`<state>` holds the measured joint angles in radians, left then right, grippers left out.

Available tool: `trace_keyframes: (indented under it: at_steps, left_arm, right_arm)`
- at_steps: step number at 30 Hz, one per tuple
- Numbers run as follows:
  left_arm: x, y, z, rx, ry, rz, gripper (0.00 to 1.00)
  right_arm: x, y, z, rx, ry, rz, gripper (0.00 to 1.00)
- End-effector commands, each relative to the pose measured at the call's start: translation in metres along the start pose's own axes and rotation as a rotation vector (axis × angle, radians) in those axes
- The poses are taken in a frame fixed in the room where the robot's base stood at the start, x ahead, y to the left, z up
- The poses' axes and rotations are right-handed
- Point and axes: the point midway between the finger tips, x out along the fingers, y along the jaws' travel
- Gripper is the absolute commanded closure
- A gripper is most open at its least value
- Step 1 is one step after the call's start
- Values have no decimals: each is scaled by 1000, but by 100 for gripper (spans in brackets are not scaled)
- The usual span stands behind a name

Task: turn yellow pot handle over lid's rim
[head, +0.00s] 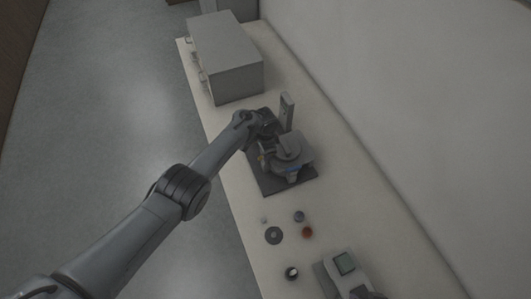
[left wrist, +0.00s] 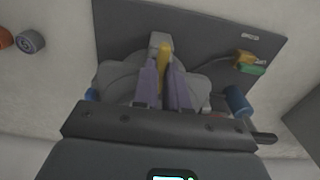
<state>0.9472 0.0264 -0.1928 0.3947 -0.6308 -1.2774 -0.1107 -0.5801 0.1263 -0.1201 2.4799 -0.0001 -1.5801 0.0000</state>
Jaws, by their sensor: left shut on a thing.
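The mounting press (head: 288,150) stands on its dark base plate (head: 270,188) on the bench in the head view. In the left wrist view the yellow handle (left wrist: 164,54) shows between the two fingers of my left gripper (left wrist: 164,82), which is shut on it. The grey round lid and pot body (left wrist: 118,78) lie around and behind the fingers. Whether the handle lies over the lid's rim is hard to tell, as the fingers cover part of it. In the head view my left wrist hides the press's far left side. My right gripper is not in view.
A large grey box (head: 225,60) stands at the back of the bench. Small round parts, including a dark ring (head: 273,235) and a red piece (head: 307,232), lie in front of the press. A device with a screen (head: 345,263) stands nearer. A blue cylinder (left wrist: 237,100) sits beside the pot.

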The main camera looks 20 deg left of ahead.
Motion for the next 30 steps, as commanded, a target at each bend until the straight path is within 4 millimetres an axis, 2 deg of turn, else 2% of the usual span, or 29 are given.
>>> trace_keyframes:
  at_steps: [6,7,11,22,26,30]
  left_arm:
    - [-1,0,0,0,1,-1,100]
    - [-1,0,0,0,1,-1,83]
    - [-1,0,0,-1,1,-1,63]
    - [-4,0,0,-1,1,0,62]
    - [-17,0,0,-1,1,0,62]
    - [-40,0,0,-1,3,0,62]
  right_arm:
    - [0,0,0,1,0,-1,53]
    - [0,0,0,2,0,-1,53]
    - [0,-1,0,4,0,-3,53]
    - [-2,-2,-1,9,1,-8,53]
    - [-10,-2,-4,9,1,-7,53]
    - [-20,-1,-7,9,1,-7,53]
